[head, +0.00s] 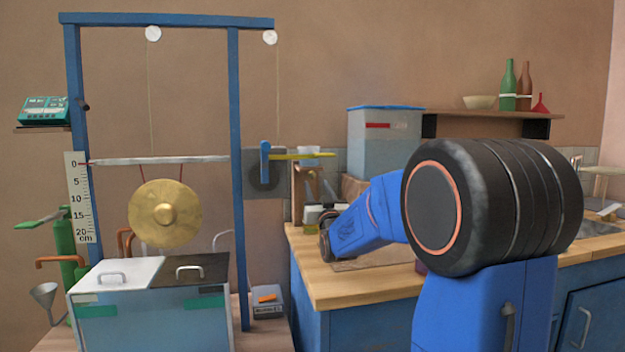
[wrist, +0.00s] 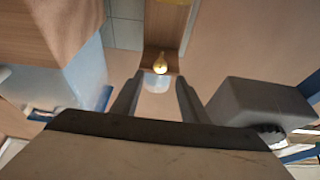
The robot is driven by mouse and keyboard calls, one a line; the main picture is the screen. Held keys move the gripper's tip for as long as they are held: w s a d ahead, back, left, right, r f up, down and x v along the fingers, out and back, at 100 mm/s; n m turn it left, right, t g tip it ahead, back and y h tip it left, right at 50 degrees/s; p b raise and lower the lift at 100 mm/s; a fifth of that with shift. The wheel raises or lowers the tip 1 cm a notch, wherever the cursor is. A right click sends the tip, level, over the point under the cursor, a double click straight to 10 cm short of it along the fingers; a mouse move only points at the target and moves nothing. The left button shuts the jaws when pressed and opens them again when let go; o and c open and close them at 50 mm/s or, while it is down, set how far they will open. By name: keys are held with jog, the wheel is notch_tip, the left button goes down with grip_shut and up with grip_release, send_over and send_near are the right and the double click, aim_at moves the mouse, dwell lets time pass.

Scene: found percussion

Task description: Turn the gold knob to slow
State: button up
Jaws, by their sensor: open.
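In the wrist view, a small gold knob (wrist: 160,65) shows on a narrow brown wooden piece, just beyond the gap between the fingertips. A small pale, whitish patch lies just below it in the picture. My gripper (wrist: 158,79) is open, with one dark finger on each side and nothing visible held between them. The knob appears apart from both fingers. Which setting the knob points to cannot be read. In the head view my arm reaches left over the wooden counter (head: 335,294), and its wrist hides my fingers. I cannot make out the knob there.
A blue frame (head: 234,190) with a hanging gong (head: 150,225) stands left. A grey box with a blue lid (head: 375,150) stands behind my arm. A shelf (head: 480,118) holds bottles at the back right. In the wrist view a grey block (wrist: 255,110) sits close right.

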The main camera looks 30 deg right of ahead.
aim_at(312, 175)
jog(key=shift+x, duration=3.1)
jog(key=shift+f, duration=0.1)
jog(key=shift+c, duration=0.5)
jog(key=c, duration=0.9)
